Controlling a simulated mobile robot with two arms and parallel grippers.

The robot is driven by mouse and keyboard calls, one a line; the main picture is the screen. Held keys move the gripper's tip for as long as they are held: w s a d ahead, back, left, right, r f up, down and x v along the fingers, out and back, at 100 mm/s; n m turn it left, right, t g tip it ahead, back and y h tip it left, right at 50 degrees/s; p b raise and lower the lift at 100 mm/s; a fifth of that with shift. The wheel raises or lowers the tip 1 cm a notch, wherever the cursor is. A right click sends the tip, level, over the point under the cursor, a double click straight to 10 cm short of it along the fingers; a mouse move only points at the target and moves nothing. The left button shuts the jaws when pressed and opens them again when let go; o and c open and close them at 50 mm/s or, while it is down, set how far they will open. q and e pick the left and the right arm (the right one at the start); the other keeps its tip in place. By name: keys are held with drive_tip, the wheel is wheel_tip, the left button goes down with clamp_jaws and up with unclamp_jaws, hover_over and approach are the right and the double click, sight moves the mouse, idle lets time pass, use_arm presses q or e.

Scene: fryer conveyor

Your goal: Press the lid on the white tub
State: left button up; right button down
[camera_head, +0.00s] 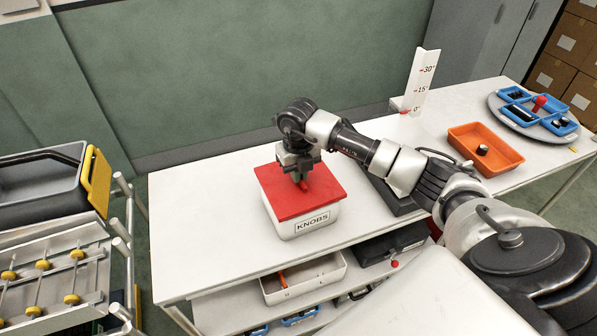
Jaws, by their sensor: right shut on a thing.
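The white tub (301,222), labelled KNOBS, stands on the white table. The red lid (327,193) lies over the top of the tub and looks roughly level; I cannot tell whether its rim is seated all round. My right gripper (300,183) points down over the middle of the lid, shut on a small part there that is mostly hidden by the fingers, likely the lid's handle. My left gripper is not in view.
An orange tray (485,149) with a dark knob stands to the right. Beyond it is a round grey tray (535,125) with blue bins. A white angle gauge (421,82) stands at the back edge. A shelf below holds a white bin (304,280). The table's left part is clear.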

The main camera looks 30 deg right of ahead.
drive_tip(key=shift+f+b, duration=0.6)
drive_tip(key=shift+f, duration=0.05)
idle(0.8)
drive_tip(key=c, duration=0.9)
unclamp_jaws()
drive_tip(key=shift+o, duration=0.2)
drive_tip(key=shift+r+p, duration=2.35)
drive_tip(key=shift+r, duration=1.2)
